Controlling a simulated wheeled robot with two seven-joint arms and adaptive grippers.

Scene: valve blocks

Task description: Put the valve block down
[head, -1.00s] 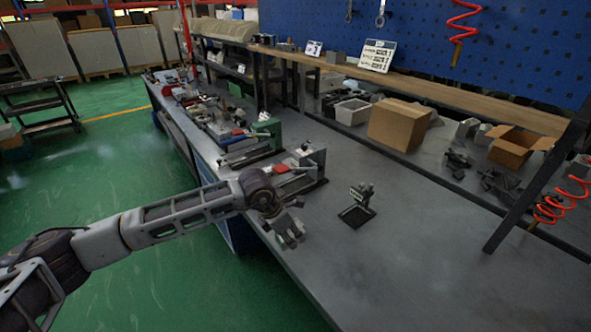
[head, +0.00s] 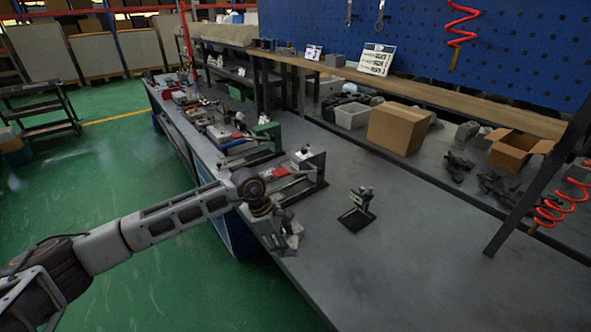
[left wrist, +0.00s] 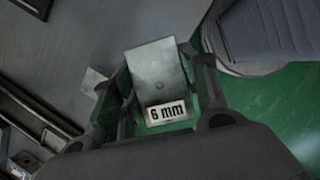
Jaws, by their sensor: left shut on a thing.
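The valve block is a silver-grey metal block (left wrist: 157,72) with a white "6 mm" label, seen large in the left wrist view. My left gripper (left wrist: 160,100) is shut on it, with a dark finger on each side. In the head view my left gripper (head: 283,238) is at the bench's left front edge, and a pale part of the block shows at its fingers. The gap between block and bench top is hard to judge. My right gripper is not in view.
A small black stand (head: 357,209) is on the grey bench (head: 420,260), right of the gripper. A vise-like fixture (head: 305,172) is behind it. A cardboard box (head: 398,128) is farther back. The bench's front right is clear. Green floor lies beyond the left edge.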

